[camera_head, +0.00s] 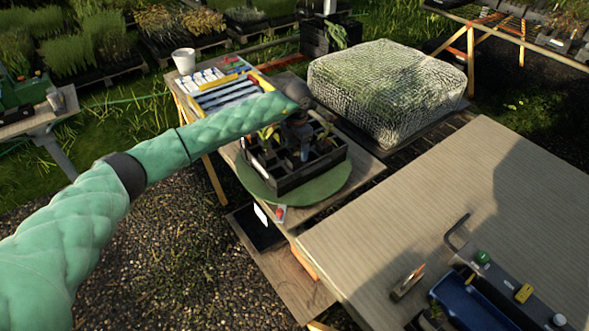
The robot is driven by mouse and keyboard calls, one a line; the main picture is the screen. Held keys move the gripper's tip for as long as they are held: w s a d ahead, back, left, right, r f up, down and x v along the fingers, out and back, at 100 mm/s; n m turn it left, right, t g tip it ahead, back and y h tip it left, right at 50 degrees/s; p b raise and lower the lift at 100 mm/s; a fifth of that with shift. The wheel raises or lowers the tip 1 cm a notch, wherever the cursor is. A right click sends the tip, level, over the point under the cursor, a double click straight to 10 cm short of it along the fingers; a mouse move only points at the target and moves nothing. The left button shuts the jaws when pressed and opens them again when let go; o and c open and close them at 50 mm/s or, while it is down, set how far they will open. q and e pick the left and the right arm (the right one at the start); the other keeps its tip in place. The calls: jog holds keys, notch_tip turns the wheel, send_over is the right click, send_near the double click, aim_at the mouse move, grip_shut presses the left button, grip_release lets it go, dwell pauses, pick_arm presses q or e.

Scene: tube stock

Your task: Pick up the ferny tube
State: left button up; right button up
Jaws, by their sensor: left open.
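A black divided crate (296,181) stands on a round green mat (331,189) on the small table. Several plants show in it, with a yellowish leafy one (267,134) at the left and a green one (325,131) at the right. I cannot tell which is the ferny tube at this size. My left gripper (304,152) points down into the middle of the crate, between these plants. It is open. Its fingers are dark and partly merge with the crate, and whatever is between them is hidden. My right gripper is not in view.
A yellow-edged tray of labels and tools (265,82) and a white cup (184,61) sit behind the crate. A mesh-wrapped bale (387,85) stands to the right. A large ribbed table (420,200) fills the lower right, with a blue bin (470,302) on it.

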aim_at(294, 157)
pick_arm(q)
jog(key=shift+a+f, duration=0.15)
jog(key=shift+f, duration=1.15)
jog(key=shift+a+f, duration=0.1)
jog(key=shift+f, duration=1.2)
jog(key=c, duration=1.5)
